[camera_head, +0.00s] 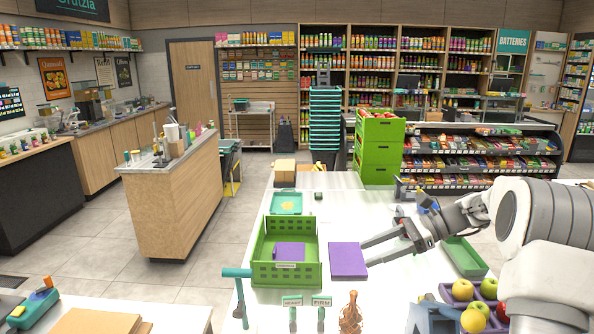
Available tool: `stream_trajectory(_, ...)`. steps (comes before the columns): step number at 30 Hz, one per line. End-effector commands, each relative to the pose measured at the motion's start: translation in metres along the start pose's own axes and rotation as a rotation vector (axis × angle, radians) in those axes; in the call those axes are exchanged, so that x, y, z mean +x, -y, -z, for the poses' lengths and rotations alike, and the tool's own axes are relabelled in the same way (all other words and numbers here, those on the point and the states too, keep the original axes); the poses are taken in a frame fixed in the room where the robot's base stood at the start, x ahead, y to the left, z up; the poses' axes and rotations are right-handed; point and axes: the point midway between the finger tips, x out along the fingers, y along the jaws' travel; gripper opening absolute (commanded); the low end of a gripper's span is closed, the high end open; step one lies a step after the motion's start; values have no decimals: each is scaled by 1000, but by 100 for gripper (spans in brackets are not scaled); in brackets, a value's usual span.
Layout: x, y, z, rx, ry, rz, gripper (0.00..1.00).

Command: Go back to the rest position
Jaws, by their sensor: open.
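My gripper (366,250) reaches in from the right over the white counter (340,210). Its two fingers are spread apart and point left, with nothing seen between them. A flat purple item (347,260) lies on the counter just left of the fingertips; whether they touch it cannot be told. A green crate (287,272) stands to the left with another purple item (290,251) inside it. My arm covers the right part of the counter.
A green tray (464,257) and a purple tray (455,292) of fruit lie near my arm. A brown bottle (350,313) and two small labelled stands (292,301) are at the front. Stacked green crates (379,148) stand at the back. The counter's middle is mostly clear.

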Motion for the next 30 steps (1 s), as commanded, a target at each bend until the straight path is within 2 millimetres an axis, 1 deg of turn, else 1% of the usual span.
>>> stream_trajectory(1, 4, -8, -14, -44, -44, -13, 61)
stream_trajectory(3, 9, -18, -24, -100, -102, -28, 61)
stream_trajectory(8, 17, -45, -44, -230, -232, -66, 61)
stream_trajectory(12, 22, -71, -60, -351, -341, -102, 61)
stream_trajectory(21, 25, -129, -82, -623, -562, -189, 61)
stream_trajectory(30, 20, -187, -92, -909, -766, -287, 61)
